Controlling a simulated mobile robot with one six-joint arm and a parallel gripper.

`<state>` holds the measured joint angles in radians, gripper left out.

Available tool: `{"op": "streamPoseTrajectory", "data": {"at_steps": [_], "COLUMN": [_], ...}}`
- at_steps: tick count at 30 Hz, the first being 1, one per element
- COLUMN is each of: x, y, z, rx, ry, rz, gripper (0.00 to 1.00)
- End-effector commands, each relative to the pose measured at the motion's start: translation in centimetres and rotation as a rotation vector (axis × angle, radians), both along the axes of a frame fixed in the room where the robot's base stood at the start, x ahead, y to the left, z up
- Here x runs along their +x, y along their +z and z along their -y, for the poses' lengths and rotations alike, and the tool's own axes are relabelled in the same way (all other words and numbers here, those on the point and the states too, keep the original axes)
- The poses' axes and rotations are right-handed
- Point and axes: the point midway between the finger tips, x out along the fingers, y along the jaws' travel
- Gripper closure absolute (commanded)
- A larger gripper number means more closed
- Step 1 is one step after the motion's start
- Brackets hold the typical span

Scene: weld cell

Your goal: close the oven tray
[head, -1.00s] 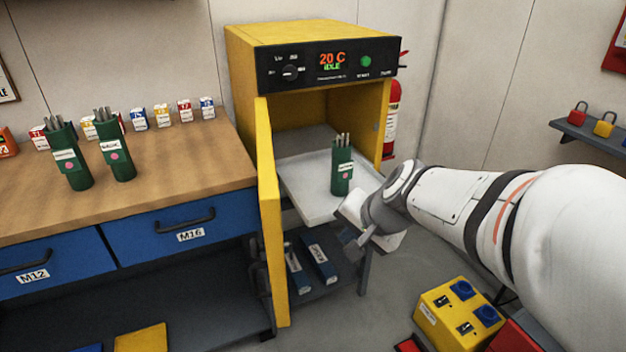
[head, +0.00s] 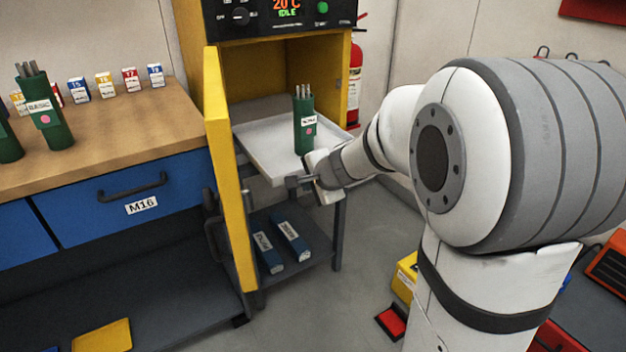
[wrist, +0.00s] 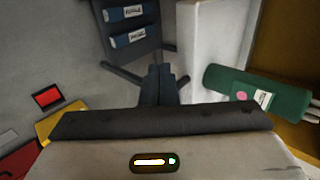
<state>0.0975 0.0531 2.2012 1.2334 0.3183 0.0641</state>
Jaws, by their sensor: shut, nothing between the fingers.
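The light grey oven tray (head: 262,145) is slid out of the yellow oven (head: 190,60), whose door (head: 230,170) stands open on the left. A green rod canister (head: 304,125) stands upright on the tray near its front right. My gripper (head: 293,182) is shut and empty, close to the tray's front edge; I cannot tell if it touches. In the wrist view, the shut fingers (wrist: 160,75) are beside the pale tray (wrist: 212,50), with the canister (wrist: 245,92) on its far side. The gripper's body hides part of the tray's front corner.
Blue boxes (head: 278,240) lie on the shelf below the oven. The workbench (head: 120,120) with blue drawers is left of the open door. A red fire extinguisher (head: 354,85) stands behind the oven's right side. A yellow box (head: 405,275) is on the floor at right.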

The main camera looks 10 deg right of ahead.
Motion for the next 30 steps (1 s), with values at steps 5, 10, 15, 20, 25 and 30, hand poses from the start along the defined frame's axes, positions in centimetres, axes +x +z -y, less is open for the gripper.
{"op": "streamPoseTrajectory", "data": {"at_steps": [5, 10, 15, 20, 25, 30], "x": [2.6, 3.7, 4.0, 4.0, 4.1, 5.1], "y": [0.0, 0.0, -0.1, -0.1, -0.1, 0.0], "z": [-0.9, -1.2, -1.3, -1.2, -1.0, -0.7], "rx": [-0.001, -0.001, -0.001, -0.001, 0.0, -0.001], "ry": [0.002, 0.001, -0.001, -0.001, -0.005, -0.015], "rz": [0.0, 0.0, 0.0, 0.0, 0.0, 0.0], "gripper": [1.0, 1.0, 1.0, 1.0, 1.0, 1.0]}}
